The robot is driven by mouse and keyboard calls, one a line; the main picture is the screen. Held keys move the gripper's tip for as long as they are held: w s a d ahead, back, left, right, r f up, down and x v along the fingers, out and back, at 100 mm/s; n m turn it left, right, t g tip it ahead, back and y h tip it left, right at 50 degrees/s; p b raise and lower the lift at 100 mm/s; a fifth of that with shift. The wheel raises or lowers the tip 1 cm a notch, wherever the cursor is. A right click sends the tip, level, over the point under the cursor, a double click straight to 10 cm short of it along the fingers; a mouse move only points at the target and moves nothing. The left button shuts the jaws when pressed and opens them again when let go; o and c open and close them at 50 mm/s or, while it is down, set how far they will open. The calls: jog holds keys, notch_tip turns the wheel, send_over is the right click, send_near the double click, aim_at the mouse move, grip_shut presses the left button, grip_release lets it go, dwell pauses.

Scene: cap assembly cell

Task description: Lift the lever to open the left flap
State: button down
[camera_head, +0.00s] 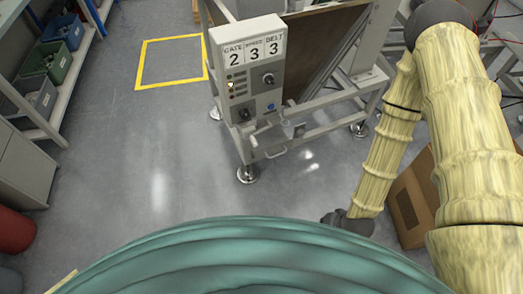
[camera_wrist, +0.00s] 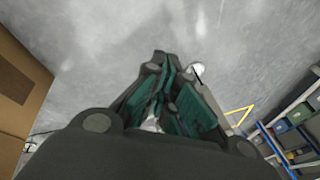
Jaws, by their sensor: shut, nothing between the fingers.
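My gripper (camera_wrist: 162,82) shows in the wrist view with dark fingers and green pads. It is shut and empty, over bare grey floor. The machine (camera_head: 245,125) stands upper middle, apart from my arm. A small pale handle-like bar (camera_head: 275,153) sticks out low on its front; I cannot tell whether it is the lever. A brown panel (camera_head: 322,45) slopes behind the control box; I cannot tell whether it is the left flap.
The control box (camera_head: 250,75) shows GATE 2, SPEED 3, BELT 3. A cardboard box (camera_head: 412,200) stands right of my forearm, and a box (camera_wrist: 18,90) fills the wrist view's left edge. Shelves with bins (camera_head: 50,65) line the left. Floor left of the machine is clear.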

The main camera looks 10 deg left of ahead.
jog(key=w+a+f+m+t+y+b, duration=0.2)
jog(key=w+a+f+m+y+b, duration=0.1)
jog(key=w+b, duration=0.8)
jog(key=w+a+f+m+t+y+b, duration=0.2)
jog(key=w+a+f+y+b, duration=0.4)
jog(key=w+y+b, duration=0.4)
jog(key=w+a+f+m+t+y+b, duration=0.1)
jog(key=w+a+f+m+y+b, duration=0.2)
jog(key=w+b, duration=0.8)
jog(key=a+f+y+b, duration=0.2)
jog(key=a+y, duration=0.1)
jog(key=a, duration=0.1)
jog(key=shift+w+f+m+t+y, duration=0.15)
jog(key=shift+w+m+t+y, duration=0.15)
jog(key=shift+m+t, duration=0.1)
jog(key=s+r+b+x, duration=0.1)
jog(key=b+x, duration=0.4)
jog(key=x, duration=0.7)
jog(key=shift+s+a+r+b, duration=0.3)
jog(key=shift+s+r+b, duration=0.1)
jog(key=shift+s+r, duration=0.15)
